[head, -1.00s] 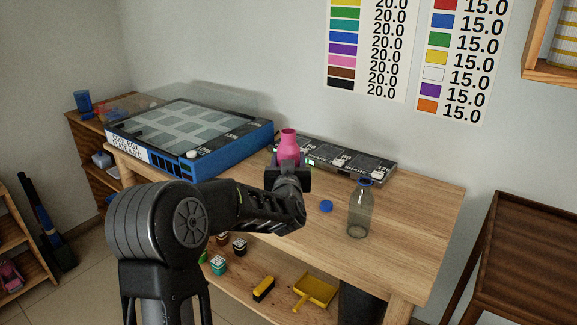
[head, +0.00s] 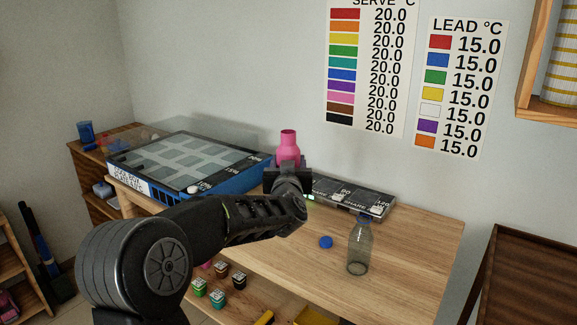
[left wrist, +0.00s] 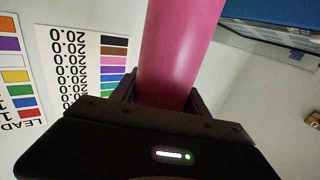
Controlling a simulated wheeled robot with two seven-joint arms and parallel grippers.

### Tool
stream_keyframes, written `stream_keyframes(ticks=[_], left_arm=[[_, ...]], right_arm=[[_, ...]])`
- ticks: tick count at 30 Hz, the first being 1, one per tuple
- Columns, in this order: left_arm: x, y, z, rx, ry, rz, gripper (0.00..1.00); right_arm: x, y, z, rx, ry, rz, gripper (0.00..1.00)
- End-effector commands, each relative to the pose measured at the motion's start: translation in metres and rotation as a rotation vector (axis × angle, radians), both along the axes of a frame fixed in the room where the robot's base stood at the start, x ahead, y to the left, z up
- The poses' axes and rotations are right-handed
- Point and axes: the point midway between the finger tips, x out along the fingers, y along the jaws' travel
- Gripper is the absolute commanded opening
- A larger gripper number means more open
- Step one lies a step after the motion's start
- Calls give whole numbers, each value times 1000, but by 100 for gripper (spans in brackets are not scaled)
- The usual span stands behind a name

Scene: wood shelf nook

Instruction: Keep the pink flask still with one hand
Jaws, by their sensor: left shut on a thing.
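The pink flask (head: 288,149) stands upright in the head view, its neck and shoulder showing above my left gripper (head: 287,175). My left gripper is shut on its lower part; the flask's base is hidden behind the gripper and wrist. In the left wrist view the flask's smooth pink side (left wrist: 178,50) rises between the two dark fingers (left wrist: 165,98). The flask appears above the back part of the wooden table (head: 420,250). My right gripper is not in view.
A clear bottle (head: 358,248) and a blue cap (head: 326,242) are on the table, right of my gripper. A blue-framed panel box (head: 190,165) is at left and a dark flat device (head: 350,195) behind. Small jars (head: 217,298) sit on the lower shelf. The table's right side is clear.

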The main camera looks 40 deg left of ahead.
Motion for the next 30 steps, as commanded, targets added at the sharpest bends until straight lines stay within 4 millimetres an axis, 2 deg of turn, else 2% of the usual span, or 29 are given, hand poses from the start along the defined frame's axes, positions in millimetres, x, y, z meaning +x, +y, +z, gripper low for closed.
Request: stream_keyframes(ticks=[10,11,30], left_arm=[[0,0,2,1,-4,1,0],[0,0,2,1,-4,1,50],[0,0,2,2,-5,1,0]], right_arm=[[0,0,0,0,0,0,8],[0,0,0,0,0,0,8],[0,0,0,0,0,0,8]])
